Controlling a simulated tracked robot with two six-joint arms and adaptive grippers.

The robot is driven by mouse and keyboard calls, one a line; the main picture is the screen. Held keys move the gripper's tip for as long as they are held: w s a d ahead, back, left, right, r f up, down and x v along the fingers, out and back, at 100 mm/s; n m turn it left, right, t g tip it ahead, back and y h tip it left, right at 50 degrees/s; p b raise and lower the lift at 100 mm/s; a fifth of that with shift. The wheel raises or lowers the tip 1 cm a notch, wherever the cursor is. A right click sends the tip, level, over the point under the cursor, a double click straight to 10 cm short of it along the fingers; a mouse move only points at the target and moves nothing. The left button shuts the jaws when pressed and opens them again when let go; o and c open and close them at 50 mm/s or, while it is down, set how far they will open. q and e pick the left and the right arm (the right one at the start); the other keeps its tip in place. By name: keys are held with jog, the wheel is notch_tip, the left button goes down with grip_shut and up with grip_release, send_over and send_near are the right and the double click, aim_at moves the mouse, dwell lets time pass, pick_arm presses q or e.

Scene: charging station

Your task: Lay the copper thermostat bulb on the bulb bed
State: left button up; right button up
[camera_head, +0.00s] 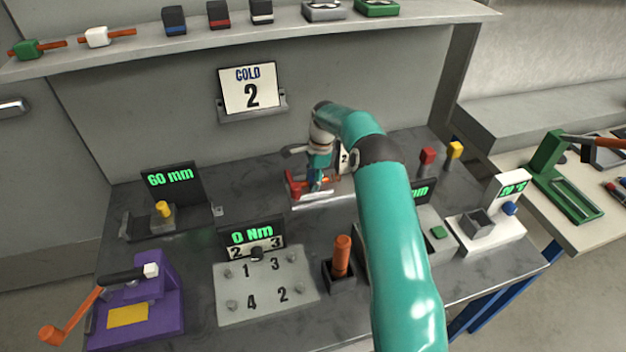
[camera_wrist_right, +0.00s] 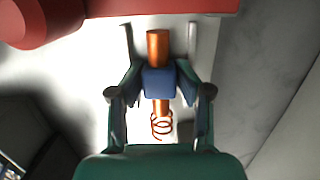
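The copper thermostat bulb (camera_wrist_right: 158,47) is a copper rod with a blue block around its middle and a thin copper coil at its lower end in the right wrist view. My right gripper (camera_wrist_right: 160,82) has its fingers on both sides of the blue block, shut on it. In the head view this gripper (camera_head: 318,182) is low over a pale plate with a red fixture (camera_head: 295,186), probably the bulb bed. The pale plate (camera_wrist_right: 105,75) lies behind the bulb in the wrist view, below a red bar (camera_wrist_right: 130,8). Whether the bulb touches the plate cannot be told. My left gripper is out of view.
A "COLD 2" sign (camera_head: 250,88) is on the back panel, below a shelf (camera_head: 260,37) of small parts. A purple press (camera_head: 160,300), a numbered plate (camera_head: 266,285), an orange-handled tool (camera_head: 342,255) and a white meter (camera_head: 490,230) stand around the bench.

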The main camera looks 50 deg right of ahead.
dwell(0.4)
jog(key=shift+d+r, duration=0.2)
jog(key=shift+r, duration=0.3)
jog(key=r, duration=0.6)
jog(key=d+r, duration=0.1)
jog(key=r, duration=0.2)
jog(key=shift+s+d+r, duration=0.1)
jog(key=shift+s+r, duration=0.1)
jog(key=shift+r, duration=0.15)
jog(key=shift+s+r, duration=0.2)
jog(key=shift+r, duration=0.15)
